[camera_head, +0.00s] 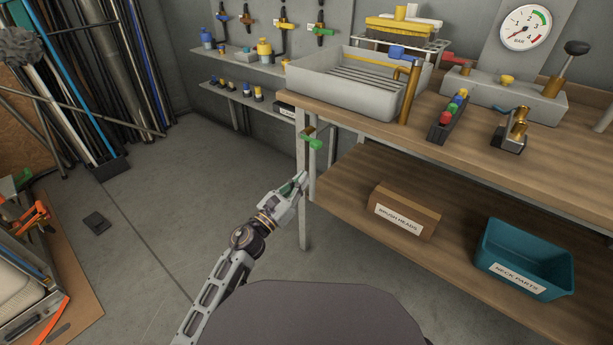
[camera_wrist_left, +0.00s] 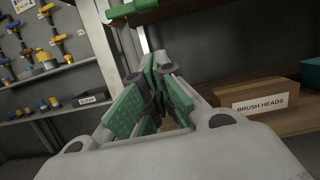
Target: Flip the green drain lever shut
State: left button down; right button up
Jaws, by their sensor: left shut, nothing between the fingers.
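The green drain lever (camera_head: 311,142) sits on a small brass valve below the left end of the workbench, near the bench leg. In the left wrist view the green lever (camera_wrist_left: 128,9) shows at the top edge, partly cut off, beyond the fingers. My left gripper (camera_head: 303,176) is below the lever and a little to its left in the head view, apart from it. Its green-padded fingers (camera_wrist_left: 160,70) are shut with nothing between them. My right gripper is not in view.
The bench leg (camera_head: 304,220) stands close beside my left gripper. On the lower shelf are a brush heads box (camera_head: 404,213) and a teal bin (camera_head: 522,262). A grey sink (camera_head: 340,92) sits above the valve.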

pick_arm(q)
jog(key=shift+v, duration=2.7)
